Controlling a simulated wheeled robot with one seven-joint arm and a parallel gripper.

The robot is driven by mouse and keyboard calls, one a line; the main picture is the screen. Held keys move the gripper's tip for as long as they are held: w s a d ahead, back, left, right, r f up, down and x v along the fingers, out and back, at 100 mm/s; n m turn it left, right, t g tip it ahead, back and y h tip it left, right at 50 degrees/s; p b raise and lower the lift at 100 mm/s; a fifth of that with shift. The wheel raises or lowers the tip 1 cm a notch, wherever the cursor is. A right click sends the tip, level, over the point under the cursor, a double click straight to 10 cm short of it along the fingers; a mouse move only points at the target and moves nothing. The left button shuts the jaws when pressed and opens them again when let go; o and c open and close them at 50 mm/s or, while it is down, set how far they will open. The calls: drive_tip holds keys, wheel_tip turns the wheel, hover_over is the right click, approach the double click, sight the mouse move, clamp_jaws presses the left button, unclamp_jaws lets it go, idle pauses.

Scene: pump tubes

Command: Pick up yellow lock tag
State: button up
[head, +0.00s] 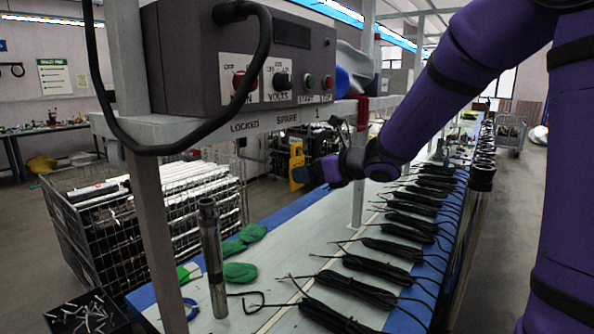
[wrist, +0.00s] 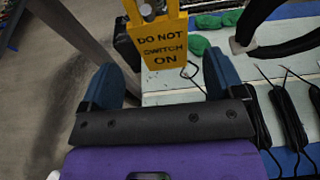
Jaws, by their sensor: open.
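The yellow lock tag (head: 297,166) hangs upright below the rail in the head view, at the "LOCKED SPARE" labels. In the wrist view the tag (wrist: 163,42) reads "DO NOT SWITCH ON" and lies at the top centre. My gripper (head: 318,172) is just right of the tag in the head view. In the wrist view its two blue fingers (wrist: 161,68) are spread wide, with the tag ahead and in line with the space between them. Nothing is held. The tag's upper end is cut off in the wrist view.
A grey control box (head: 240,55) with knobs sits above the rail (head: 220,128), and a black cable loops from it. A red hook (head: 362,112) hangs nearby. Black cable bundles (head: 350,290) line the bench below. A metal tube (head: 213,255) stands near green pads (head: 240,272).

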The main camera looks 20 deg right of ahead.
sight(298, 165)
drive_tip(key=x, duration=0.4)
drive_tip(key=shift+w, duration=0.45)
drive_tip(key=c, duration=1)
drive_tip(key=shift+s+r, duration=0.1)
drive_tip(key=shift+r, duration=0.7)
drive_tip(key=s+d, duration=1)
drive_tip(key=s, duration=0.4)
drive_tip(key=shift+s+d, duration=0.25)
drive_tip(key=shift+f, duration=0.1)
